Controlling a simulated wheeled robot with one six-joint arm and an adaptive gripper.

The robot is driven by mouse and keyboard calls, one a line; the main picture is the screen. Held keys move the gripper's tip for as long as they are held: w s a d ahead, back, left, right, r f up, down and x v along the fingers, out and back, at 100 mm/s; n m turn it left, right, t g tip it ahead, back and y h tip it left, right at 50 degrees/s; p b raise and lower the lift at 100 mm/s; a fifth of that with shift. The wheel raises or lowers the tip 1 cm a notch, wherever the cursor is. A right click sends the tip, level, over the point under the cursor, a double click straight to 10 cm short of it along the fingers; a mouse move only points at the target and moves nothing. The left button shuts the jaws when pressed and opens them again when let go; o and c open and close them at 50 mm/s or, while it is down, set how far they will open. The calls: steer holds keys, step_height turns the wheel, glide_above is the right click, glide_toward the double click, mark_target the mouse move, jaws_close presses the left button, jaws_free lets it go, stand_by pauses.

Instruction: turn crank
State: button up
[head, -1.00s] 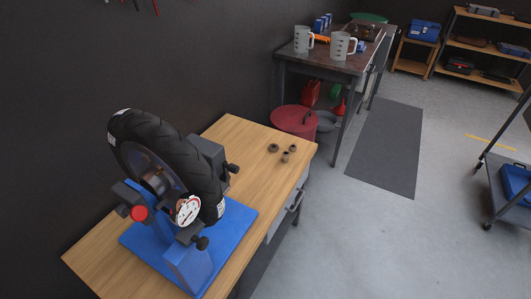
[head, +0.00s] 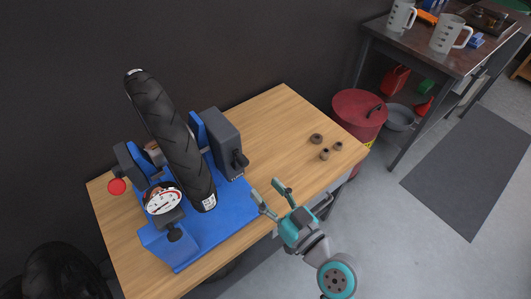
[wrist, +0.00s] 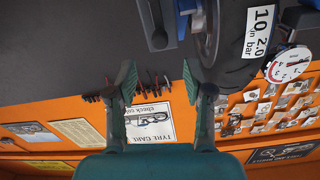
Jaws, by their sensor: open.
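A blue stand (head: 225,215) on the wooden bench holds an upright black tyre (head: 172,135). At the stand's right is a dark box (head: 222,140) with a black crank (head: 240,160) on its side, marked with small white lettering. My teal gripper (head: 266,190) is open and empty, in front of and right of the crank, apart from it. In the wrist view my open fingers (wrist: 159,68) have nothing between them. The tyre (wrist: 235,45) and white dial gauge (wrist: 288,64) are to the right.
Several small dark round parts (head: 325,153) lie on the wooden bench (head: 280,110). A red bin (head: 357,112) stands beyond its right end.

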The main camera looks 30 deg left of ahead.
mark_target(246, 165)
steer(key=x, duration=1)
steer(key=shift+w+a, duration=0.25)
steer(key=shift+a, duration=0.1)
jaws_close()
